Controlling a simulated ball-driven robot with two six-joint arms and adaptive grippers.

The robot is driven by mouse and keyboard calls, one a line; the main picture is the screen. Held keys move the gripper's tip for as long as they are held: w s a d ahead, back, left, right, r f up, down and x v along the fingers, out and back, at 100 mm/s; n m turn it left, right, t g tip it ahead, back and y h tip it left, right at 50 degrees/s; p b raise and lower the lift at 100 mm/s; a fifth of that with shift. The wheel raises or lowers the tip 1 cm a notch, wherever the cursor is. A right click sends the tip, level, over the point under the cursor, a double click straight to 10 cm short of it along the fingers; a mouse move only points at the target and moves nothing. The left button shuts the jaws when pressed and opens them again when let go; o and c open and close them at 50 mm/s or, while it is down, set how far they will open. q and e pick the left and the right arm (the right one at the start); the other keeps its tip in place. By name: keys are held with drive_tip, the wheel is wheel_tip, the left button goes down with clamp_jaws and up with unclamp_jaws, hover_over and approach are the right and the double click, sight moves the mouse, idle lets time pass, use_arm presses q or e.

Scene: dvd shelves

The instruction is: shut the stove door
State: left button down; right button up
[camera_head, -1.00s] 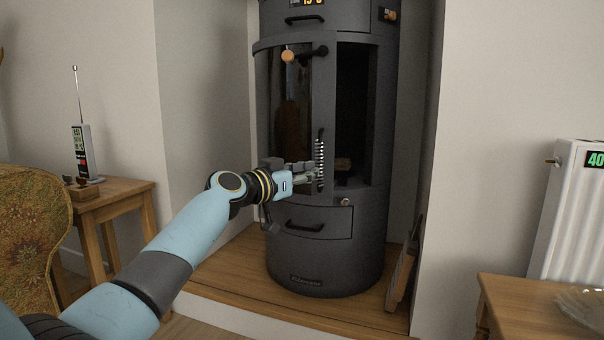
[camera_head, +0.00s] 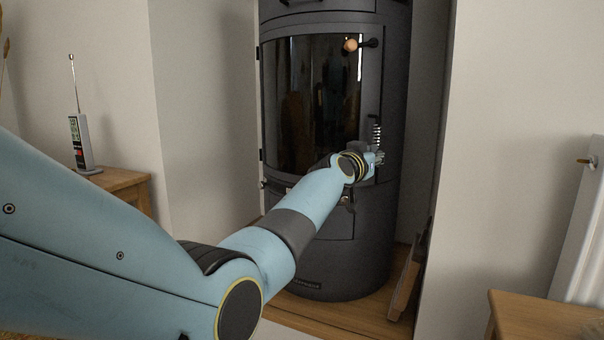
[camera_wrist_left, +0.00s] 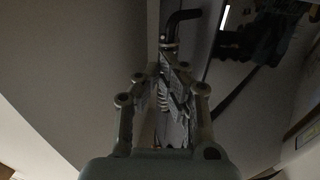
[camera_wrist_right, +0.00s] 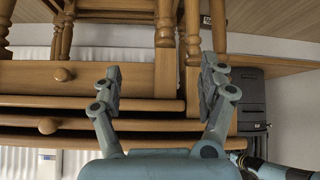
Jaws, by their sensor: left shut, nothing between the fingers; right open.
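The dark grey stove (camera_head: 330,245) stands in the alcove in the head view. Its glass-fronted door (camera_head: 312,100) lies across the front opening, and no gap into the firebox shows. The door handle (camera_head: 352,44) with its light knob is at the upper right of the door. My left gripper (camera_head: 378,158) is shut and empty at the door's right edge, by the coil (camera_head: 376,134). The coil is close to the fingers in the left wrist view (camera_wrist_left: 166,92); contact is hard to tell. My right gripper (camera_wrist_right: 160,85) is open and empty, facing wooden furniture.
A side table (camera_head: 125,182) with a handheld device (camera_head: 80,145) is at the left. A white radiator (camera_head: 580,235) and wooden table (camera_head: 540,315) are at the right. A flat board (camera_head: 408,282) leans beside the stove. Wooden drawers (camera_wrist_right: 60,75) fill the right wrist view.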

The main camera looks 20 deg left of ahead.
use_arm(q)
drive_tip(key=b+x, duration=0.1)
drive_tip(key=x, duration=0.2)
drive_tip(key=shift+w, duration=0.1)
drive_tip(key=shift+w+d+r, duration=0.1)
drive_tip(key=shift+w+d, duration=0.15)
drive_tip(key=shift+d, duration=0.1)
use_arm(e)
drive_tip(key=shift+s+f+t, duration=0.2)
drive_tip(key=shift+f+t, duration=0.45)
drive_tip(key=shift+t, duration=0.55)
